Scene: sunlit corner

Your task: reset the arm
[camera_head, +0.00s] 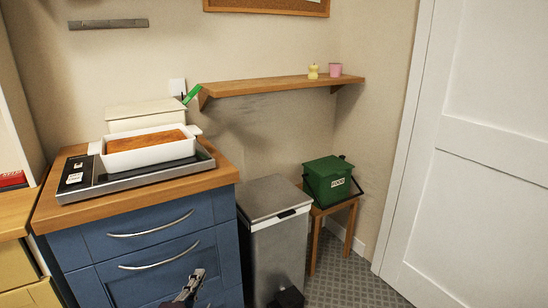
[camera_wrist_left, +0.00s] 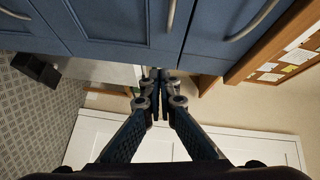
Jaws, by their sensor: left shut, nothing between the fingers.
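My left gripper (camera_head: 190,285) is at the bottom of the head view, in front of the blue drawer cabinet (camera_head: 140,245). Its fingers are shut and hold nothing. In the left wrist view the fingers (camera_wrist_left: 163,88) meet at the middle, with the blue cabinet front (camera_wrist_left: 110,25) across the top of the picture. My right gripper is not in view.
The wooden cabinet top holds a grey tray (camera_head: 208,160) and a white dish (camera_head: 112,158) with brown contents. A steel pedal bin (camera_head: 280,245) stands right of the cabinet, then a green caddy (camera_head: 328,182) on a stool. A white door (camera_head: 480,180) is at right.

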